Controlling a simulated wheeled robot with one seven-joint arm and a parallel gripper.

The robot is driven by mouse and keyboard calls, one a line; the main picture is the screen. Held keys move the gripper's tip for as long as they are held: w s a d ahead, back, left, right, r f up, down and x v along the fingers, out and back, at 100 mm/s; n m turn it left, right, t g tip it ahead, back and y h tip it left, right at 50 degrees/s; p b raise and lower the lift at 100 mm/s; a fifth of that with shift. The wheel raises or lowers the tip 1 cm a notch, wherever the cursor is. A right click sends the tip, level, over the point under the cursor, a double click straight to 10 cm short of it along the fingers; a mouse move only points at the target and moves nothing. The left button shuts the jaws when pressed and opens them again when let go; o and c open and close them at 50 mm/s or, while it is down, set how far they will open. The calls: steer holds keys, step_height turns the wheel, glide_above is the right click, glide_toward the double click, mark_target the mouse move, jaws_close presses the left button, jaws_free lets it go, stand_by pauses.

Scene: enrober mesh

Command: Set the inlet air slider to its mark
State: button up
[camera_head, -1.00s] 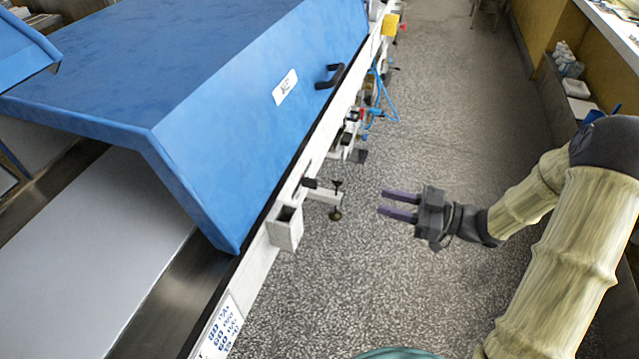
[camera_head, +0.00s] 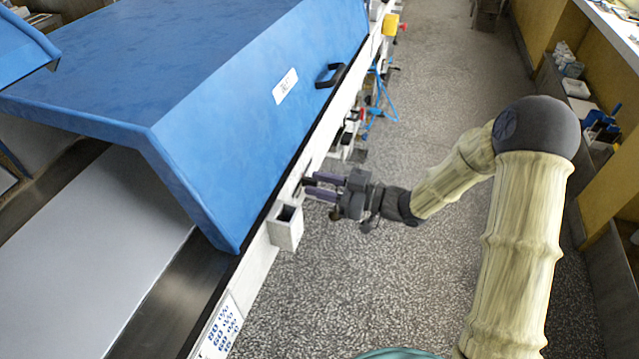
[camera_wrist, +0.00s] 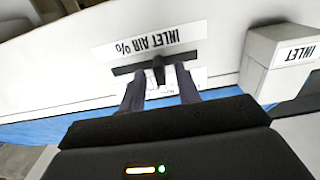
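The inlet air slider shows in the wrist view as a small dark knob (camera_wrist: 159,68) on a dark horizontal slot, below an upside-down "INLET AIR %" label (camera_wrist: 150,42). A white scale plate (camera_wrist: 160,86) lies partly hidden behind my fingers, and I cannot make out a set mark. My gripper (camera_wrist: 159,72) is open, with one finger to each side of the knob and visible gaps between. In the head view my gripper (camera_head: 311,186) is at the white machine rail, where its fingers hide the slider. I cannot tell whether the fingertips reach past the knob.
A white box labelled "INLET" (camera_wrist: 285,55) juts out beside the slider; it also shows in the head view (camera_head: 286,229). The blue hood (camera_head: 210,90) with its black handle (camera_head: 330,76) rises behind the rail.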

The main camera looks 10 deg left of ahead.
steer(key=shift+a, duration=0.3)
jaws_close()
steer(key=shift+a, duration=0.1)
